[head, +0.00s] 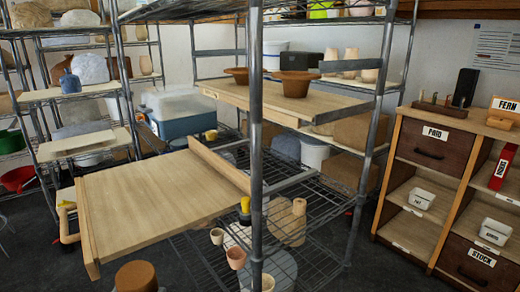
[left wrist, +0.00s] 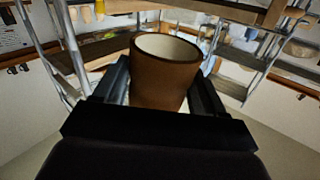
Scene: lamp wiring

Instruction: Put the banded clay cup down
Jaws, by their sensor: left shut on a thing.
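In the left wrist view a brown clay cup (left wrist: 164,84) with a pale inside stands between the two black fingers of my left gripper (left wrist: 163,82). The gripper is shut on its sides, and the open rim shows. No clear band can be made out on its wall; the lower part is hidden by the gripper body. In the head view I cannot make out my left gripper or this cup for certain. My right gripper is not in view.
A bare wooden board (head: 150,200) juts from the wire rack (head: 320,205). Two brown bowls (head: 295,84) (head: 237,75) sit on an upper shelf (head: 260,100). Small pots (head: 236,257) stand on the lower rack. A metal post (head: 256,150) crosses the middle. A labelled cabinet (head: 437,145) stands right.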

